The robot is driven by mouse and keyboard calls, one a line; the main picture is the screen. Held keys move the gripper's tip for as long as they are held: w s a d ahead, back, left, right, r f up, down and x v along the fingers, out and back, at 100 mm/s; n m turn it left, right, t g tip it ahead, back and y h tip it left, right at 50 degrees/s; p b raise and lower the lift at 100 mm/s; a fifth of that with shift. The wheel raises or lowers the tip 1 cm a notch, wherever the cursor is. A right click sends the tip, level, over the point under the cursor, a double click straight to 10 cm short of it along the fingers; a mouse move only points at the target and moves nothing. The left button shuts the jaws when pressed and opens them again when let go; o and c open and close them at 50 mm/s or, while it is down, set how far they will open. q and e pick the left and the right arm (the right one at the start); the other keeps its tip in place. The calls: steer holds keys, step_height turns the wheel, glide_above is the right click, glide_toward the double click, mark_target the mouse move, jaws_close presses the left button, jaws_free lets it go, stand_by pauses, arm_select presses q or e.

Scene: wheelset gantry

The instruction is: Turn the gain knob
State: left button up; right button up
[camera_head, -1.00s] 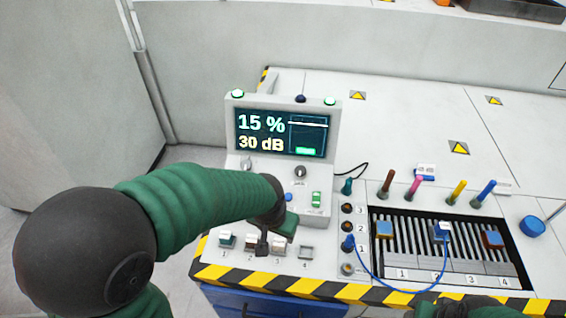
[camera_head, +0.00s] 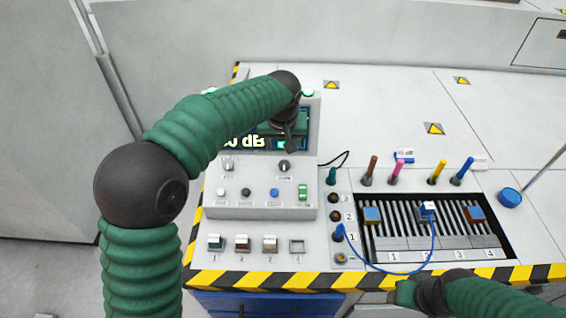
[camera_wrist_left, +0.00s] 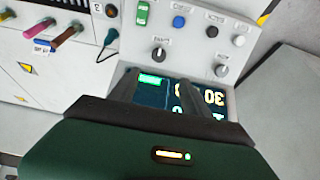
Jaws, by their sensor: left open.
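Below the knobs are several buttons, including a blue button (camera_head: 274,192), and a green switch (camera_head: 303,191). To the right are coloured plugs (camera_head: 437,172), a slotted bay (camera_head: 460,215) and a blue cable (camera_head: 395,272). The tabletop behind is mostly clear.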

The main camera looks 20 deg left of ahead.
mark_target(284, 164)
arm_select(q)
steer(key=x, duration=1.4)
steer(key=shift+d, duration=0.35)
steer(key=shift+w+a+f, duration=0.25)
steer(key=shift+f, duration=0.2)
steer(key=shift+d, duration=0.1)
jaws_close()
